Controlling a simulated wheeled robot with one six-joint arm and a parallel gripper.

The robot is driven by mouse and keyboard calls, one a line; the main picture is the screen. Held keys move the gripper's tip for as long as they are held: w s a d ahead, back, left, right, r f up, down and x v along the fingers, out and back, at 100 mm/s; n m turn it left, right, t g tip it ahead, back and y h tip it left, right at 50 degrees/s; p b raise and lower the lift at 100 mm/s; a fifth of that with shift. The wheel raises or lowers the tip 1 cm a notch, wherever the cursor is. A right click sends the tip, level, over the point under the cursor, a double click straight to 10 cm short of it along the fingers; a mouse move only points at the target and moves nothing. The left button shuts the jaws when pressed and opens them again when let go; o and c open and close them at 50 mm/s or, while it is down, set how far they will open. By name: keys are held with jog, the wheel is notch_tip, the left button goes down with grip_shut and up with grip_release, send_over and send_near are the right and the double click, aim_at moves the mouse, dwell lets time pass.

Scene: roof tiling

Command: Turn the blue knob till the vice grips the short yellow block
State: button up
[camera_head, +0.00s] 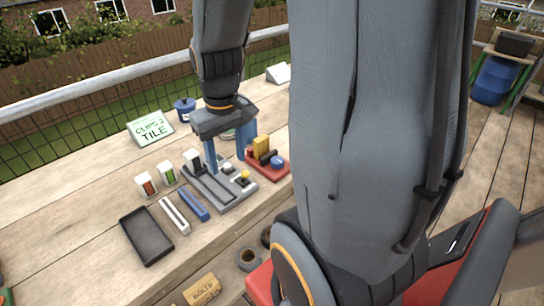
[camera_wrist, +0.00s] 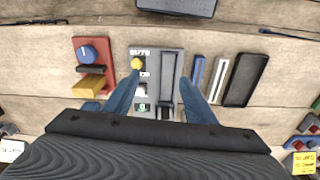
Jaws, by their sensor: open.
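A small vice on a red base (camera_head: 283,173) (camera_wrist: 106,45) stands on the wooden bench. Its blue knob (camera_head: 277,162) (camera_wrist: 88,53) has a pale mark on top. A dark jaw bar (camera_wrist: 91,69) lies between the knob and the short yellow block (camera_head: 261,146) (camera_wrist: 89,84). I cannot tell whether the jaw touches the block. My gripper (camera_head: 226,164) (camera_wrist: 160,79) is open and empty, its two blue fingers pointing down above the grey panel, beside the vice. In the wrist view the vice lies left of both fingers.
The grey panel (camera_wrist: 179,62) carries a yellow button (camera_wrist: 137,63), small switches and a long slot. Beside it lie a blue bar (camera_head: 193,204), a white bar (camera_head: 174,215) and a black tray (camera_head: 147,236). A "CLIPS 2 TILE" sign (camera_head: 150,129) stands behind.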

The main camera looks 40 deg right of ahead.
jog(key=b, duration=0.3)
send_over(278, 160)
notch_tip(278, 160, down, 2)
jog(key=shift+d+f+m+g, duration=0.1)
jog(key=shift+f+m+g, duration=0.2)
jog(key=shift+g, duration=0.1)
jog(key=shift+d+f, duration=0.1)
jog(key=shift+f, duration=0.05)
jog(key=f, duration=0.7)
jog(key=shift+a+f, duration=0.15)
jog(key=shift+a, duration=0.05)
jog(key=c, duration=1)
jog(key=shift+p, duration=0.3)
jog(key=shift+c, duration=0.2)
